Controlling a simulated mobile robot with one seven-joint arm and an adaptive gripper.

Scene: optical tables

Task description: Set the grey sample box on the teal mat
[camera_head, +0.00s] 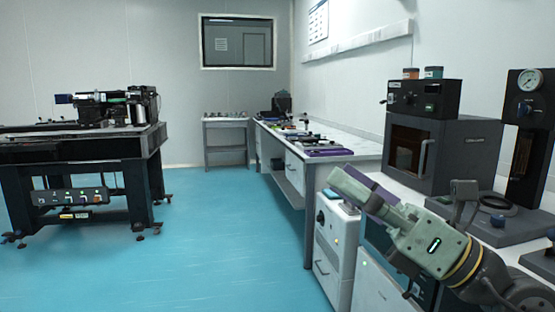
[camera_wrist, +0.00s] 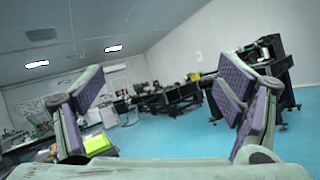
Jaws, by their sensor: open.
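My gripper (camera_head: 362,190) is at the lower right of the head view, raised in front of the bench. In the wrist view my gripper (camera_wrist: 163,92) has its two purple-padded fingers wide apart, with nothing between them. I cannot make out the grey sample box or the teal mat in either view.
A long white bench (camera_head: 345,143) runs along the right wall with small items on it. A dark oven (camera_head: 440,150) and a gauge stand (camera_head: 527,135) are beside my arm. A black optical table (camera_head: 75,150) stands left. The blue floor (camera_head: 215,240) between is clear.

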